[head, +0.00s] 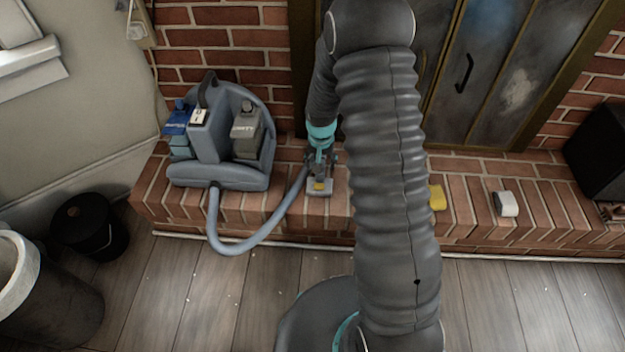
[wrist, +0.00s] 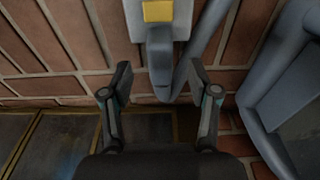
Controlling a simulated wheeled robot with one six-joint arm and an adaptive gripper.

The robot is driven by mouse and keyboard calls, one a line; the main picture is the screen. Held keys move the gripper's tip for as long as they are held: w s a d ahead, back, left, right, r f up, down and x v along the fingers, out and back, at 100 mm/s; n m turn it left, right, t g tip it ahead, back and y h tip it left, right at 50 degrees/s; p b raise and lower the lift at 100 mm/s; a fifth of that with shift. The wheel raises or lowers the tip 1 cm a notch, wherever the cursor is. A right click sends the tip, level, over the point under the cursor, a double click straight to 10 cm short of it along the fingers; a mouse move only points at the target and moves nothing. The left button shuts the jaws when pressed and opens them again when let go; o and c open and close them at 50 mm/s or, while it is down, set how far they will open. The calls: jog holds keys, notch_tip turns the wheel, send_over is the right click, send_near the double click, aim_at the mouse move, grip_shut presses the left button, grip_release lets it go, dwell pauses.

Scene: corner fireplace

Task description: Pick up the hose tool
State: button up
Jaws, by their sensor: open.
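The hose tool (head: 320,192) is a grey head with a yellow patch, lying on the brick hearth at the end of a grey-blue hose (head: 258,241). In the wrist view, the hose tool (wrist: 160,45) is at the top centre, its narrow grey handle pointing down toward the space between my fingers. My gripper (wrist: 158,82) is open, one finger on each side of the handle's end, with visible gaps. In the head view, my gripper (head: 319,160) is just behind the tool and partly covers its handle. Contact cannot be told.
The blue-grey cleaning machine (head: 221,178) stands left of the tool; its side also shows in the wrist view (wrist: 284,75). A yellow item (head: 437,198) and a white item (head: 506,204) lie right on the hearth (head: 470,222). Fireplace doors (head: 470,70) are behind.

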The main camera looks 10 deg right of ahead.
jog(key=shift+w+f, duration=0.1)
jog(key=shift+f, duration=1.9)
grip_shut()
jog(key=shift+r, duration=0.15)
jog(key=shift+r, duration=0.55)
notch_tip(320, 180, up, 3)
jog(key=shift+w, duration=0.1)
jog(key=s+d+r, duration=0.6)
jog(key=d, duration=0.3)
jog(key=shift+s+d+r, duration=0.3)
jog(key=shift+d+r, duration=0.05)
